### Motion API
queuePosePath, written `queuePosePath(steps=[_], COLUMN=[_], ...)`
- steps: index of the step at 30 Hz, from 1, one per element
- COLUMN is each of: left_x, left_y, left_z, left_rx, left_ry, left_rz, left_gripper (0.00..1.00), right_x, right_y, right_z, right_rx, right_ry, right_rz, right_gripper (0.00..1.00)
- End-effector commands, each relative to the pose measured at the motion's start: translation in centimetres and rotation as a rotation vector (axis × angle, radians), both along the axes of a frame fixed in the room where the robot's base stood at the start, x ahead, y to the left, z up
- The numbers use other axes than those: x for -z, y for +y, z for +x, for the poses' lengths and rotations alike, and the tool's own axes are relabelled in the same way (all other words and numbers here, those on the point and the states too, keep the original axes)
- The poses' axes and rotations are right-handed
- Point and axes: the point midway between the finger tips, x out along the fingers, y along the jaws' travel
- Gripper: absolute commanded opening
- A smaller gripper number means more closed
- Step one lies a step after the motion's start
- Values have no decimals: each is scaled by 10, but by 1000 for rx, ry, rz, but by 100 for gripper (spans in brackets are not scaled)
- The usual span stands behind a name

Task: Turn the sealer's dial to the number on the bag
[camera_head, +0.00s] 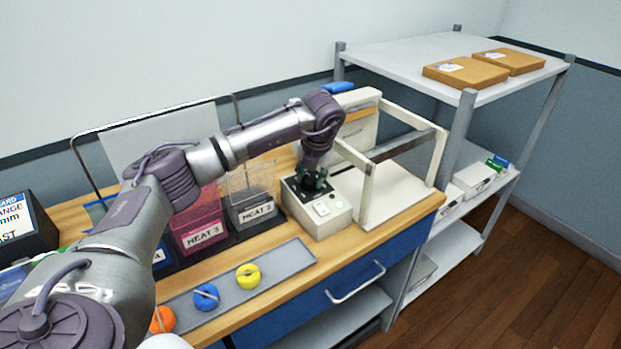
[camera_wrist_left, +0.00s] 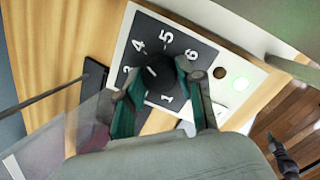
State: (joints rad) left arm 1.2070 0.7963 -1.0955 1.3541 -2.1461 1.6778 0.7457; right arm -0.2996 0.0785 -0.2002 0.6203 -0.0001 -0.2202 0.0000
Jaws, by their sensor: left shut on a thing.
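The sealer's control box (camera_head: 325,222) is cream with a dark top and stands at the right end of the bench. My left gripper (camera_head: 313,183) reaches down onto it. In the left wrist view its teal fingers (camera_wrist_left: 155,92) are shut on the black dial (camera_wrist_left: 158,70), one on each side. The dark dial plate (camera_wrist_left: 150,35) shows 4, 5 and 6 beyond the knob and 1 on the near side; the fingers partly hide the other numbers. I cannot tell where the pointer is. A pink holder reads HEAT 3 (camera_head: 200,235), and a dark one reads HEAT 2 (camera_head: 255,210); no bag number is clearly readable.
The sealer's white frame (camera_head: 365,195) stands right beside the box. A grey tray (camera_head: 225,303) with orange, blue and yellow round pieces lies at the bench front. A grey shelf (camera_head: 400,55) with cardboard boxes stands at the right.

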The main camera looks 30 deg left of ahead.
Motion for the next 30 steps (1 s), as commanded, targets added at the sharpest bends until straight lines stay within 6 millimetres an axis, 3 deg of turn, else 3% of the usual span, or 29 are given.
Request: queuePosePath(steps=[14, 15, 19, 30], left_x=[-1, -1, 0, -5], left_y=[0, 0, 0, -1], left_z=[0, 0, 0, 0], left_rx=[-15, -15, -15, -13], left_ry=[-2, -2, -2, -4], left_rz=[-2, -1, -2, -1], left_gripper=[3, 41, 63, 63], right_x=[1, 1, 1, 1], right_y=[-2, -2, -2, -4], right_z=[0, 0, 0, -1], right_rx=[0, 0, 0, -2], right_ry=[1, 1, 1, 1], right_rz=[-2, -2, -2, -5], right_gripper=[0, 0, 0, 0])
